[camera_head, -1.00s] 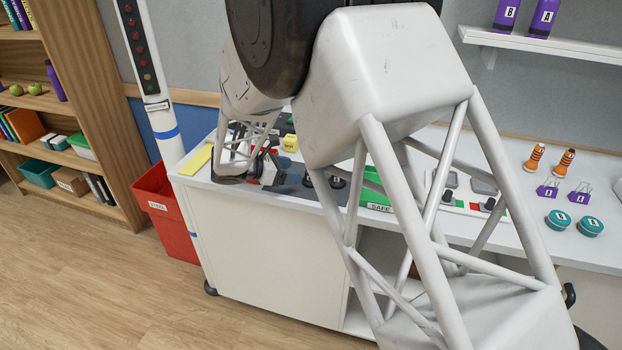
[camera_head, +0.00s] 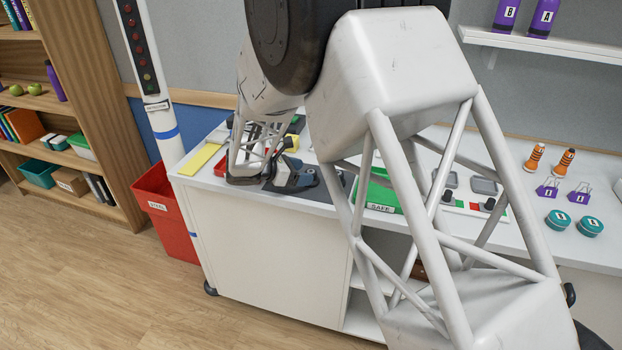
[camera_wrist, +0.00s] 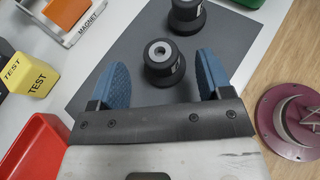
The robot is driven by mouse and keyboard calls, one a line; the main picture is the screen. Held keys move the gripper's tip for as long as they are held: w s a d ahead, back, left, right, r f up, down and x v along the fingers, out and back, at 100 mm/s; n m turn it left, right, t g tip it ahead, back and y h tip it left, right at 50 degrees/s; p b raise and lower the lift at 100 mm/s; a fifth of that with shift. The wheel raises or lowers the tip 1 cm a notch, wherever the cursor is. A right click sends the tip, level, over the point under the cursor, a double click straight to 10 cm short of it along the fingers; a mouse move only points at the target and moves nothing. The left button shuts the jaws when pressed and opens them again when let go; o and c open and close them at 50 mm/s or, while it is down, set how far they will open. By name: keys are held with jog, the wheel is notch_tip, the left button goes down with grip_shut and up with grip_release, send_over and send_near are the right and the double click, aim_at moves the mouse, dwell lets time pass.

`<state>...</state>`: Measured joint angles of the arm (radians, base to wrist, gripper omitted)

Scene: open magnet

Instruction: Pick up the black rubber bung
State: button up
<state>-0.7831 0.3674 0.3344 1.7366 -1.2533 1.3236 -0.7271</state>
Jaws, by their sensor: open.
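Two black bungs stand on a dark grey mat (camera_wrist: 105,48) in the wrist view. The nearer bung (camera_wrist: 164,66) is a stepped round piece with a pale ring in its top and lies between my blue fingertips. The farther bung (camera_wrist: 187,14) looks alike and stands beyond them, cut by the top edge. My gripper (camera_wrist: 161,70) is open, with a gap on each side of the nearer bung. In the head view my gripper (camera_head: 292,180) is over the table's front left part, and I cannot make out the bungs clearly there.
A tray marked MAGNET (camera_wrist: 82,32), a yellow TEST block (camera_wrist: 36,78) and a red tray (camera_wrist: 32,150) lie left in the wrist view. A magenta round object (camera_wrist: 296,125) shows at right. A green SAFE tray (camera_head: 381,197) stands right of my gripper.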

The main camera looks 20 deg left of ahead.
aim_at(312, 171)
jog(key=shift+x, duration=1.95)
jog(key=shift+f, duration=0.1)
jog(key=c, duration=1.1)
